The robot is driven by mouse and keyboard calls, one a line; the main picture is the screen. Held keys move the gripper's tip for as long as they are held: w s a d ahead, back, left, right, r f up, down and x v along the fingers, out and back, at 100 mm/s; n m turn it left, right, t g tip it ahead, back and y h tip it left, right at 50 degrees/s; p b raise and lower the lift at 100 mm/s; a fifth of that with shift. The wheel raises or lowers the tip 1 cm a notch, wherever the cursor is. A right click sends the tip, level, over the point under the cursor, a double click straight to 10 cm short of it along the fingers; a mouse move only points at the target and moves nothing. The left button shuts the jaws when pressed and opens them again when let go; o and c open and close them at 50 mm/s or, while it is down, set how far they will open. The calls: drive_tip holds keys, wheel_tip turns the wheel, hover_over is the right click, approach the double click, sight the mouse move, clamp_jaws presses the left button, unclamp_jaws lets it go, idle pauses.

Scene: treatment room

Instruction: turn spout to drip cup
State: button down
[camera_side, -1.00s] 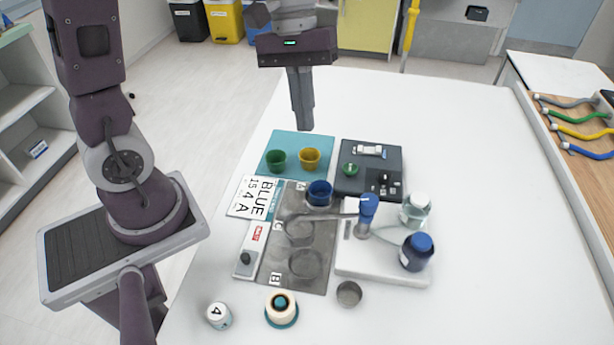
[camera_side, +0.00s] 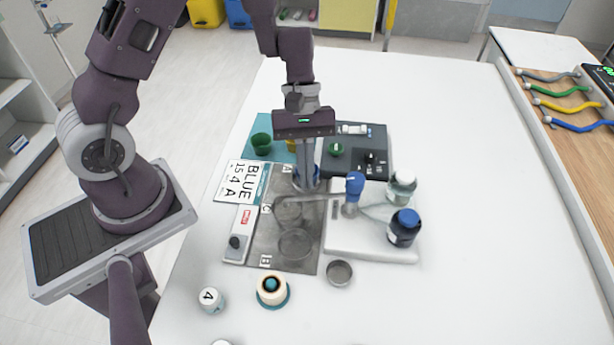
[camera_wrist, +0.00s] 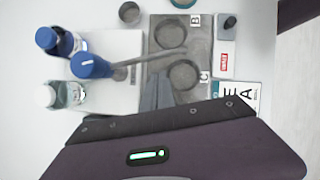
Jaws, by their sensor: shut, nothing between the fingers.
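The spout (camera_side: 325,200) is a thin grey metal arm. It runs left from a blue-capped pump head (camera_side: 354,185) and ends over the grey mat near the circle marked C; it also shows in the wrist view (camera_wrist: 150,56). A small grey metal cup (camera_side: 339,273), perhaps the drip cup, stands on the table off the mat's front right corner; the wrist view shows it at the top (camera_wrist: 129,12). My gripper (camera_side: 307,186) is shut and empty, pointing down just behind the spout. Its fingers (camera_wrist: 156,80) look close to the spout; contact cannot be told.
A blue cup (camera_side: 298,181) is mostly hidden by my fingers. A dark blue-capped bottle (camera_side: 404,228) and a clear bottle (camera_side: 401,187) stand by the white base (camera_side: 370,248). A cream-and-teal round item (camera_side: 272,289) and a white jar (camera_side: 211,299) sit in front. The table's right side is clear.

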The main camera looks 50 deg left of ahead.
drive_tip(key=shift+s+d+r, duration=0.15)
drive_tip(key=shift+s+d, duration=0.25)
drive_tip(key=shift+d, duration=0.25)
drive_tip(key=shift+s+d, duration=0.9)
drive_tip(key=shift+d, duration=0.1)
drive_tip(key=shift+s+d, duration=0.25)
drive_tip(key=shift+d, duration=1.75)
drive_tip(key=shift+s+d, duration=0.2)
drive_tip(key=shift+d, duration=1.75)
